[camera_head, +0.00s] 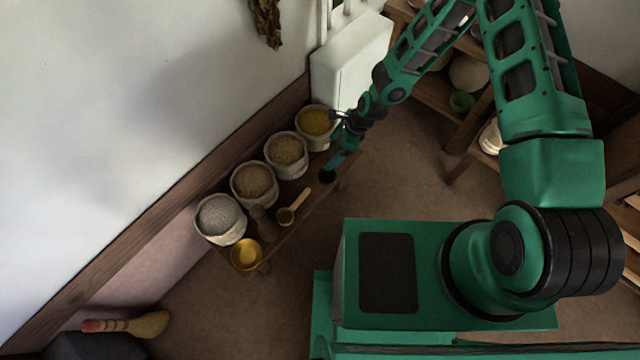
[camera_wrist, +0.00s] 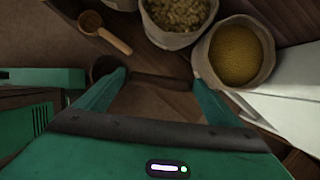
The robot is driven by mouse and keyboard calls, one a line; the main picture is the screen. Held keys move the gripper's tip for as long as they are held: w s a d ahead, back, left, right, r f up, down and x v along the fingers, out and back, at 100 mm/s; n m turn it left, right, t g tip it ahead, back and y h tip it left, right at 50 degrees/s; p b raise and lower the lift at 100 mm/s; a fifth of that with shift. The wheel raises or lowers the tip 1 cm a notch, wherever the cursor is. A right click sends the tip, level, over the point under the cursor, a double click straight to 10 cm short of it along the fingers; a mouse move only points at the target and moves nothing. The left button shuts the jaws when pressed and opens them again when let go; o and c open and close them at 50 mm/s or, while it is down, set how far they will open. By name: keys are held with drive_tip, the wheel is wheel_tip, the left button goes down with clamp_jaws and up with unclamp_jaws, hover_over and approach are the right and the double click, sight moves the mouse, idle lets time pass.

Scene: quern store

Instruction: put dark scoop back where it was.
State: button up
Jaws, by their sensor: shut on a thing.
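The dark scoop (camera_wrist: 161,82) shows in the wrist view, its dark handle lying across the gap between my fingertips and a dark round bowl by the left finger. My gripper (camera_wrist: 160,78) is shut on it. In the head view my gripper (camera_head: 342,145) is at the far end of the low bench (camera_head: 318,192), near the yellow-filled sack (camera_head: 315,122). The scoop's dark bowl (camera_head: 327,177) shows just below the gripper there. The rest of the scoop is hard to make out, and I cannot tell its height over the bench.
Several sacks stand in a row along the wall, including a grey-white one (camera_head: 221,217). A light wooden scoop (camera_head: 291,213), a dark brown upright object (camera_head: 263,224) and a brass bowl (camera_head: 246,254) are on the bench's near part. A white box (camera_head: 345,65) stands behind.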

drive_tip(key=s+a+f+m+t+h, duration=0.1)
drive_tip(key=s+a+f+m+t, duration=0.1)
drive_tip(key=s+a+m, duration=0.5)
drive_tip(key=shift+n, duration=0.5)
drive_tip(key=shift+w+d+f, duration=1.35)
drive_tip(key=shift+w+f, duration=0.15)
drive_tip(key=shift+f, duration=0.35)
drive_tip(key=shift+w+d+f, duration=1.35)
drive_tip(key=shift+w+f, duration=0.15)
drive_tip(key=shift+f, duration=0.35)
drive_tip(key=shift+w+d+f, duration=1.35)
drive_tip(key=shift+w+f, duration=0.15)
drive_tip(key=shift+f, duration=0.35)
drive_tip(key=o, duration=1)
drive_tip(key=v, duration=1.2)
drive_tip(key=shift+s, duration=0.1)
drive_tip(key=shift+d, duration=0.1)
